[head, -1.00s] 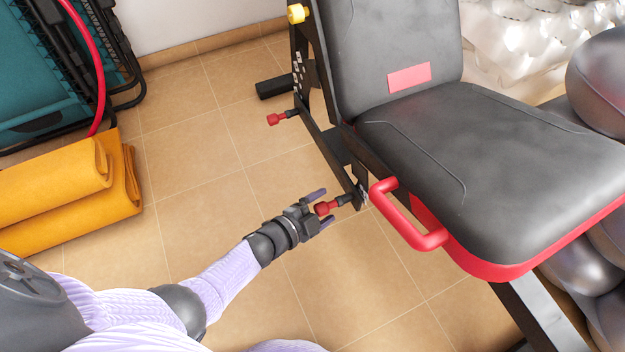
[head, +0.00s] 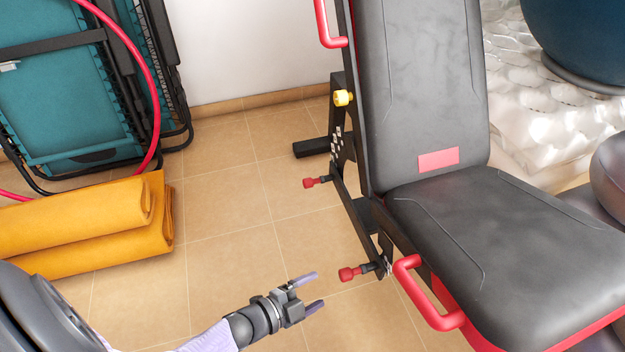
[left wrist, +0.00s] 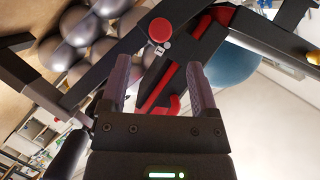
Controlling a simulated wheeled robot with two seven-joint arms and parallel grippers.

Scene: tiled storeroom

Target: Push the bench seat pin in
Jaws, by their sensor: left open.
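The weight bench has a grey padded seat (head: 500,235) and a raised backrest (head: 425,85). A red-knobbed pin (head: 348,274) sticks out from the lower frame by the seat, with a dark collar between knob and frame. In the left wrist view a round red knob (left wrist: 160,29) shows end-on beyond the spread fingers. My right gripper is out of view.
A red handle (head: 425,300) juts from the seat's near side. Rolled yellow mats (head: 80,230) and folded teal chairs (head: 70,90) stand at the left. Grey balls are at the right. The tiled floor (head: 230,255) between mats and bench is clear.

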